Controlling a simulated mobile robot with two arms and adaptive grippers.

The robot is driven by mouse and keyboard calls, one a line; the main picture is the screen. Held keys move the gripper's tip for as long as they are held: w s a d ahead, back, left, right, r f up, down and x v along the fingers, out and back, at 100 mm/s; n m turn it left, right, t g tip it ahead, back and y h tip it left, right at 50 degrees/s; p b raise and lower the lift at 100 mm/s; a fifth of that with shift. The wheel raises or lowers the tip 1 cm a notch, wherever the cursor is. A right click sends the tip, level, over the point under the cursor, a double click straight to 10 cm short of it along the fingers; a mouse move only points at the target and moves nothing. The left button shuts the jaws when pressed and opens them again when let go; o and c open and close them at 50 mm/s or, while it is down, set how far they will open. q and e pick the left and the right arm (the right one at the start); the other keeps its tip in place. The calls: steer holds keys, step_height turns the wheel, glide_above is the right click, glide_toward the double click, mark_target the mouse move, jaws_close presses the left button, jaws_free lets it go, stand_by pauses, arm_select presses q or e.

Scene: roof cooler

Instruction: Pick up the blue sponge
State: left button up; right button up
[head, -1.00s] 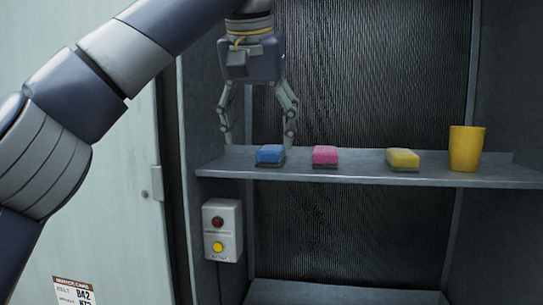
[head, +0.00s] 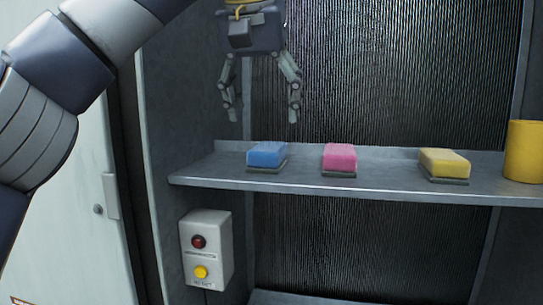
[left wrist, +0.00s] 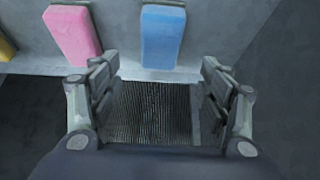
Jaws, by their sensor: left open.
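The blue sponge (head: 267,154) lies flat on a dark base on the grey shelf (head: 390,191), leftmost of the sponges. It also shows in the left wrist view (left wrist: 162,37), at the top, beyond the fingertips. My left gripper (head: 263,118) points down with its fingers spread wide and empty. In the head view it appears above the blue sponge, apart from it. In the left wrist view its two fingers (left wrist: 160,80) stand open with the sponge past the gap between them. My right gripper is in neither view.
A pink sponge (head: 340,158) lies just right of the blue one, and a yellow sponge (head: 445,163) further right. A yellow cup (head: 524,152) stands at the right. A control box (head: 206,250) with red and yellow buttons hangs below the shelf. The cabinet's side wall (head: 190,110) is close on the left.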

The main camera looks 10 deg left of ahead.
mark_target(267, 146)
arm_select(q)
step_height(267, 146, down, 2)
steer(key=shift+w+a+f, duration=0.1)
steer(key=shift+w+f, duration=0.15)
steer(key=p+x, duration=0.1)
steer(key=x, duration=0.3)
steer(key=shift+p, duration=0.35)
steer(key=shift+w+f, duration=0.1)
steer(key=shift+f, duration=0.5)
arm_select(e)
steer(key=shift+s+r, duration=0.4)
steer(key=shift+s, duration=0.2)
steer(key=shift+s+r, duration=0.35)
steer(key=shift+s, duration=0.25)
arm_select(q)
steer(key=shift+f, duration=0.15)
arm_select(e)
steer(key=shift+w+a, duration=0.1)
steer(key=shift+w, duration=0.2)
